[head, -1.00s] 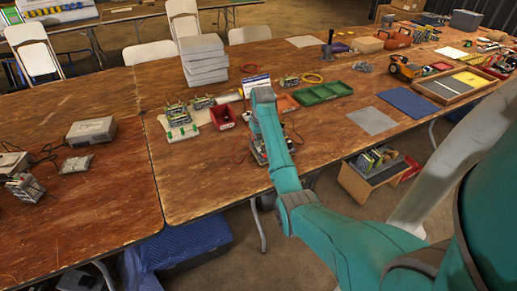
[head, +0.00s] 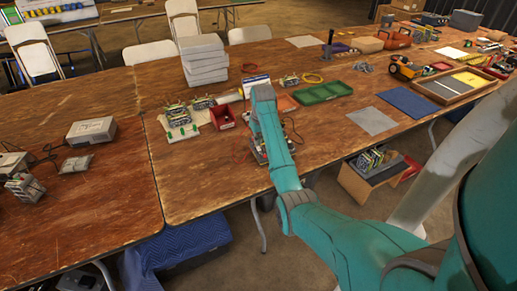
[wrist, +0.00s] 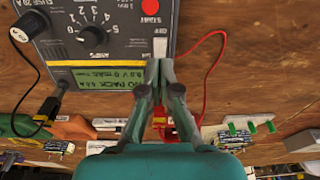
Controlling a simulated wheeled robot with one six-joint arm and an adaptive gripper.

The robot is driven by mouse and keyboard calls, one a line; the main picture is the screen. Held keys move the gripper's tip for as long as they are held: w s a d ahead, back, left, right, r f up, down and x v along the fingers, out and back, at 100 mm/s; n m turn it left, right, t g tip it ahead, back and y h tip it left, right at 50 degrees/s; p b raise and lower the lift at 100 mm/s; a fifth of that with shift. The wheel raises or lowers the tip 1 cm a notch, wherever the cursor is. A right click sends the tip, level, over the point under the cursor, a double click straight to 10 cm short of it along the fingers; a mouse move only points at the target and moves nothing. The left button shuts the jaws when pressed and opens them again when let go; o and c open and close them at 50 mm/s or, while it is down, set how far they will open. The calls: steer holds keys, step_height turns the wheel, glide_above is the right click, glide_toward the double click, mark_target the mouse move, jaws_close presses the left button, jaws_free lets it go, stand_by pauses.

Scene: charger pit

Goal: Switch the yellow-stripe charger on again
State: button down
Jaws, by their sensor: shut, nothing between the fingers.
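The charger (wrist: 60,45) is a dark grey box in the wrist view, with a narrow yellow stripe (wrist: 95,63) above its lit green display. The display carries dark text. A round black knob (wrist: 93,15) and a red START button (wrist: 150,7) are on its face. A pale rocker switch (wrist: 160,47) sits at its right edge. My gripper (wrist: 160,65) is shut and empty, its tips right at the switch's near end; whether they touch I cannot tell. In the head view my arm hides most of the charger and the gripper.
A black plug and lead (wrist: 45,108) and a red lead (wrist: 205,90) run from the charger. A red bin (head: 222,116), a green tray (head: 323,93) and circuit boards (head: 178,122) stand around it on the wooden table (head: 205,180). Another grey box (head: 90,131) is at left.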

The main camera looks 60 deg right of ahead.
mark_target(258, 147)
steer(key=shift+r, duration=2.8)
